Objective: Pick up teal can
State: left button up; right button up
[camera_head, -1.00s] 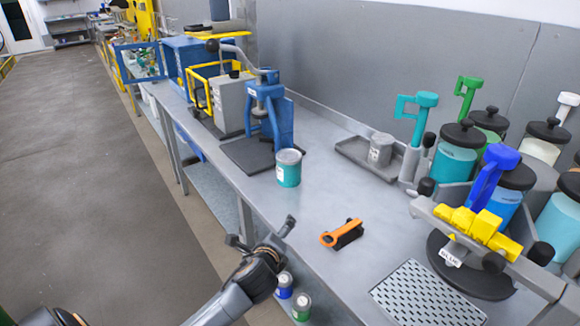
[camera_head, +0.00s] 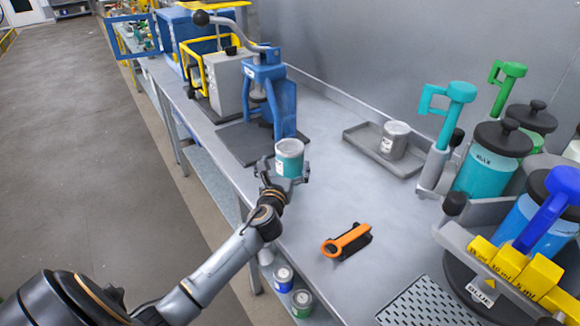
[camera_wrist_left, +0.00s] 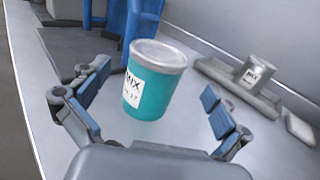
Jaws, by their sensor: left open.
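The teal can (camera_head: 290,160) stands upright on the grey bench, with a grey lid and a white label. In the left wrist view the can (camera_wrist_left: 155,88) stands ahead of the palm, its label reading MIX. My left gripper (camera_head: 283,177) reaches in from the near side and is open. In the wrist view its blue-padded fingers (camera_wrist_left: 152,107) are spread to either side of the can, with gaps visible on both sides. In the head view the gripper hides the can's lower part. My right gripper is not in view.
A blue press (camera_head: 268,95) stands behind the can. A grey can (camera_head: 394,139) sits in a grey tray (camera_head: 361,136) to the right. An orange-handled tool (camera_head: 346,241) lies nearer. Pump bottles and a yellow-blocked rack (camera_head: 515,272) fill the right side. Small cans (camera_head: 301,299) sit below the bench.

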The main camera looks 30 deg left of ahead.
aim_at(290, 146)
pick_arm(q)
jog(key=x, duration=0.3)
jog(key=shift+w+a+r, duration=0.2)
jog(key=shift+w+r, duration=0.05)
jog(key=shift+r, duration=0.1)
jog(key=x, duration=0.3)
jog(key=shift+w+f, duration=0.1)
jog(key=shift+w, duration=0.1)
jog(key=shift+w+a, duration=0.1)
jog(key=shift+w, duration=0.1)
jog(key=shift+s, duration=0.1)
jog(key=shift+c, duration=0.4)
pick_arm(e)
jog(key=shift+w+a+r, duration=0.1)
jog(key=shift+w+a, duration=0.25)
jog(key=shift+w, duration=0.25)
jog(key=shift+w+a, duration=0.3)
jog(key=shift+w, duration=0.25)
pick_arm(q)
jog(key=c, duration=1.5)
jog(key=shift+c, duration=0.8)
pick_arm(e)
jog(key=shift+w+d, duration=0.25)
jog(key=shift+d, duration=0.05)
pick_arm(q)
jog(key=shift+r, duration=0.2)
